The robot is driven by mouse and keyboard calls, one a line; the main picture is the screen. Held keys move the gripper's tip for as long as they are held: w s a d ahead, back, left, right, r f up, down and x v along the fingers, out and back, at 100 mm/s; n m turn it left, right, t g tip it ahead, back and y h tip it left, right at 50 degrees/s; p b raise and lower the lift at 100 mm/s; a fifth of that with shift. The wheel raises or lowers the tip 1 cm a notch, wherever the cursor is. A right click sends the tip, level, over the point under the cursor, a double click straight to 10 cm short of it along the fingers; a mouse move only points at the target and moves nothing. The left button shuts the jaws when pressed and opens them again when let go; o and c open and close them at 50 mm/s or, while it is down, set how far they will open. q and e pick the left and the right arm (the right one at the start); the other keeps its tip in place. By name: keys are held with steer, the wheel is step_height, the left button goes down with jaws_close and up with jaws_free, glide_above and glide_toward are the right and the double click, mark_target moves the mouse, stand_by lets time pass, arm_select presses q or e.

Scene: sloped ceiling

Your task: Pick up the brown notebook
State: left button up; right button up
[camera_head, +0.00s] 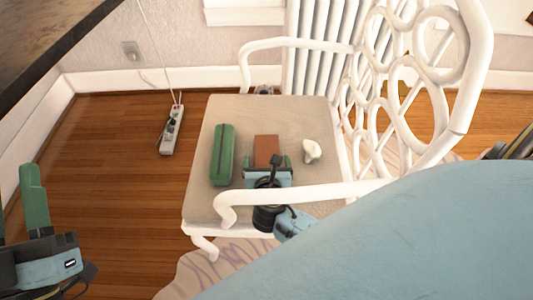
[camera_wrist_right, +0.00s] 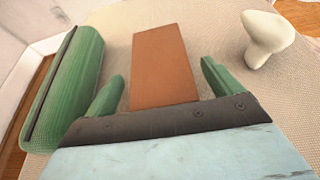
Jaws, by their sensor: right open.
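The brown notebook (camera_head: 266,146) lies flat on the beige seat of a white chair. It also shows in the right wrist view (camera_wrist_right: 162,62), between and ahead of my right fingers. My right gripper (camera_head: 267,160) is open and empty over the seat, with one green finger on each side of the notebook's near part. In the right wrist view the right gripper (camera_wrist_right: 162,72) has clear gaps to the notebook on both sides. The notebook's near end is hidden by the gripper body. My left gripper (camera_head: 18,205) is at the lower left, open and empty, far from the chair.
A green ribbed case (camera_head: 222,155) lies left of the notebook, and a small white mushroom-shaped object (camera_head: 311,151) lies right of it. The chair's white armrest (camera_head: 330,190) and openwork back (camera_head: 395,100) are close to my right arm. A power strip (camera_head: 171,130) lies on the floor.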

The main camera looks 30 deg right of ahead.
steer(key=shift+w+d+f, duration=0.15)
steer(key=shift+w+d, duration=0.05)
steer(key=shift+w, duration=0.1)
steer(key=c, duration=1.1)
steer(key=shift+c, duration=0.2)
